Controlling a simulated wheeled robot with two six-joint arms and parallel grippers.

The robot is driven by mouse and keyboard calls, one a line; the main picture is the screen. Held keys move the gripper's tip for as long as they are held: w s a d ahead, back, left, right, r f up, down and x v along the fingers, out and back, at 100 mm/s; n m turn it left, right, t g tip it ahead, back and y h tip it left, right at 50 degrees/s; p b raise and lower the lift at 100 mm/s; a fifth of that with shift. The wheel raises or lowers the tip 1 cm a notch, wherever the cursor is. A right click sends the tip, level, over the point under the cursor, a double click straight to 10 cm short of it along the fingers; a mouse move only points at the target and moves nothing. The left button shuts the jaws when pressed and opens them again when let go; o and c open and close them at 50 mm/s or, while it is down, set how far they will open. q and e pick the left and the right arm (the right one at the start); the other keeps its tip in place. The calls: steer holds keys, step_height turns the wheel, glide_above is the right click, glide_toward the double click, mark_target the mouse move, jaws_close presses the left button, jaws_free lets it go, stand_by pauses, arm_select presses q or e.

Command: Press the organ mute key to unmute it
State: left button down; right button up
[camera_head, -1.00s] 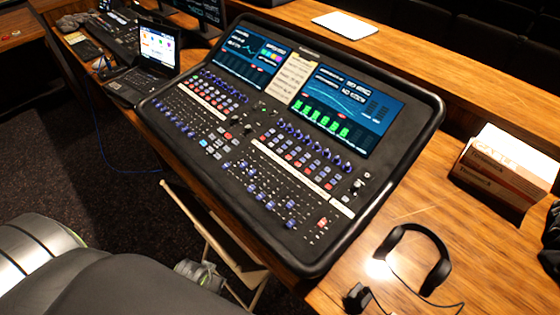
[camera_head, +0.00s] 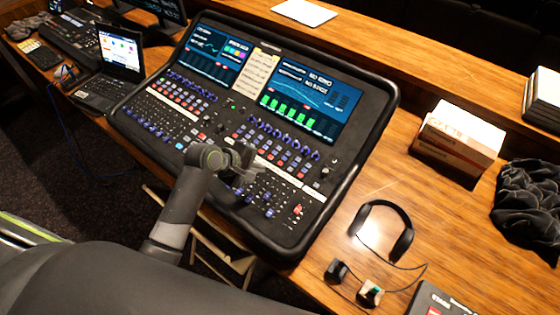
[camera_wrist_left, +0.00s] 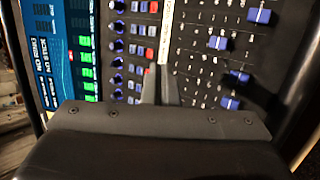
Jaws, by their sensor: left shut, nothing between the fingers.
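I cannot read which key is the organ mute. My left gripper (camera_head: 243,170) is over the right half of the desk, hiding some keys and faders. In the left wrist view my left gripper (camera_wrist_left: 161,80) is shut and empty, its fingers pointing at a white label strip (camera_wrist_left: 166,35). I cannot tell whether the fingertips touch the desk.
Headphones (camera_head: 402,238) and a cardboard box (camera_head: 458,140) are on the wooden table right of the desk. A dark cloth (camera_head: 528,205) lies at far right. A laptop (camera_head: 118,60) stands to the left. A paper note (camera_head: 257,75) sits between the screens.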

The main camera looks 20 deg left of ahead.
arm_select(q)
steer(key=w+d+r+n+h, duration=0.1)
steer(key=w+d+r+n, duration=0.1)
steer(key=w, duration=0.5)
steer(key=r+n, duration=0.1)
steer(key=n, duration=0.1)
steer(key=shift+w+d+r+n+t+h, duration=0.2)
steer(key=shift+w+n+t+h, duration=0.1)
steer(key=shift+t+h, duration=0.1)
arm_select(e)
steer(key=shift+a, duration=0.3)
steer(key=shift+f, duration=0.1)
arm_select(q)
steer(key=b, duration=0.8)
glide_above(280, 163)
steer(key=s+a, duration=0.1)
step_height(280, 163, down, 8)
steer(key=shift+s+r, duration=0.15)
steer(key=shift+r, duration=0.1)
steer(key=shift+f, duration=0.65)
arm_select(e)
step_height(280, 163, down, 8)
steer(key=shift+d, duration=0.2)
steer(key=shift+a, duration=0.1)
arm_select(q)
steer(key=shift+f, duration=0.4)
arm_select(e)
steer(key=shift+r, duration=0.2)
